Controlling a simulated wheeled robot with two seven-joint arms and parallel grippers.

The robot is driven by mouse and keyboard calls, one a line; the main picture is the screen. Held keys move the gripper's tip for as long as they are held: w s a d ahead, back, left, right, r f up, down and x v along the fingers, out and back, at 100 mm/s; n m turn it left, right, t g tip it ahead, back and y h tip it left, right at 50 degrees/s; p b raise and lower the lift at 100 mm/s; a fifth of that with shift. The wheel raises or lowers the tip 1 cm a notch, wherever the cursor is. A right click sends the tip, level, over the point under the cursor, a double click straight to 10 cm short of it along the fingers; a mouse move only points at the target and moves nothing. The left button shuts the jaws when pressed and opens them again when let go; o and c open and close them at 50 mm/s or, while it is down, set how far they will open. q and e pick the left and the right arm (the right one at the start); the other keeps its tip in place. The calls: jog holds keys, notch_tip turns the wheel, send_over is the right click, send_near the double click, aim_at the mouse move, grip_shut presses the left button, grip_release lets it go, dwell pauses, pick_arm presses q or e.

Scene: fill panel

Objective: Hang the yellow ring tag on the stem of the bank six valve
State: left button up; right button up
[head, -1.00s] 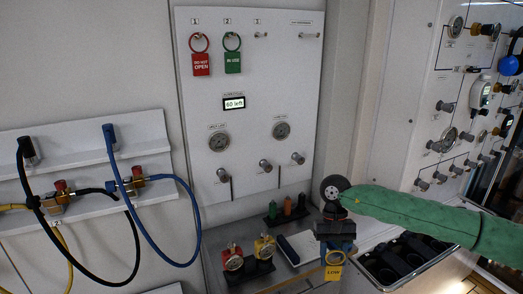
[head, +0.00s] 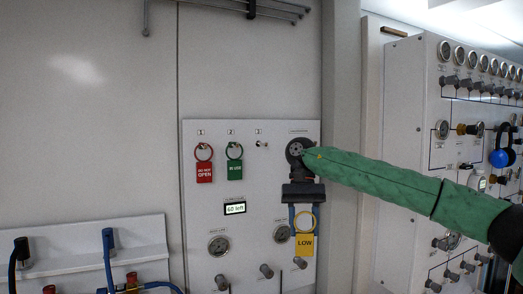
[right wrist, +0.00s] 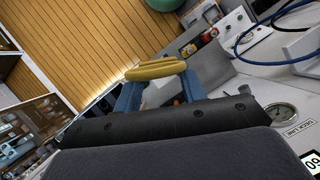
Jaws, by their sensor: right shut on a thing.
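The yellow ring tag (head: 305,245), marked LOW, hangs upright from my right gripper (head: 304,218). The gripper's blue fingers are shut on its ring, in front of the right side of the white panel. In the right wrist view the yellow ring (right wrist: 155,70) sits between the fingertips (right wrist: 158,82). A side panel (head: 410,120) at the right carries several grey valve knobs (head: 450,80) and gauges; its labels are too small to read, so I cannot tell which valve is bank six. My left gripper is out of view.
The white panel (head: 262,185) has a red tag (head: 204,173) and a green tag (head: 235,171) on pegs 1 and 2; peg 3 (head: 262,144) is bare. Gauges and knobs sit below. Blue headphones (head: 502,150) hang on the side panel. Hoses lie lower left.

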pick_arm(q)
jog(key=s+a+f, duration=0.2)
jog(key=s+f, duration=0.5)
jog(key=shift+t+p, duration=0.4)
jog(key=shift+p, duration=0.05)
pick_arm(e)
jog(key=w+a+r+m+t+y, duration=0.1)
jog(key=r+m+t, duration=0.3)
jog(key=r+m, duration=0.5)
jog(key=w+a+r+m+t+y, duration=0.1)
jog(key=r+m+t, duration=0.3)
jog(key=r+m, duration=0.6)
jog(key=shift+w+a+r+m+t, duration=0.15)
jog(key=shift+w+a+m+t, duration=0.3)
jog(key=shift+m, duration=5.55)
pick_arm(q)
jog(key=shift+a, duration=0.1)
pick_arm(e)
jog(key=shift+a, duration=0.1)
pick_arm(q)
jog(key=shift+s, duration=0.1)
pick_arm(e)
jog(key=shift+a, duration=0.1)
